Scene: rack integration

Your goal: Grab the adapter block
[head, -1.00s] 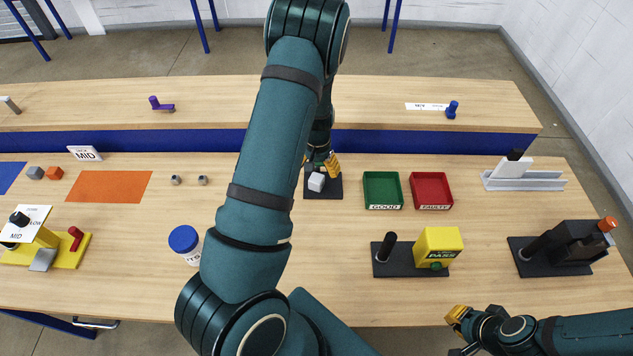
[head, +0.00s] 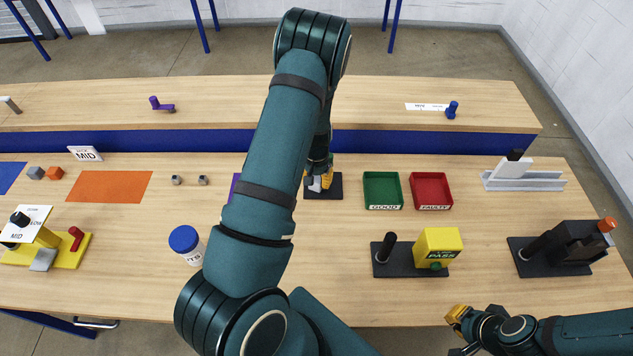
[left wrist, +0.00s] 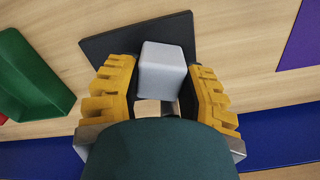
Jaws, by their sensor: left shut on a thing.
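The adapter block appears to be the light grey block (left wrist: 162,68) at the dark square pad (left wrist: 112,46) in the left wrist view. In the head view the block (head: 314,185) shows small and partly covered at the pad (head: 335,190). My left gripper (head: 319,181) points down over the pad, shut on the block, with its yellow fingers on both sides of it in the left wrist view (left wrist: 160,72). Whether the block still touches the pad is hard to tell. My right gripper (head: 457,328) is at the front right edge, away from the block; its jaw opening is unclear.
A green tray (head: 382,190) and a red tray (head: 431,190) stand right of the pad. A yellow PASS box (head: 438,246) on a dark base is in front of them. A blue-lidded jar (head: 185,242) stands left of my arm. The raised back shelf (head: 260,95) lies behind.

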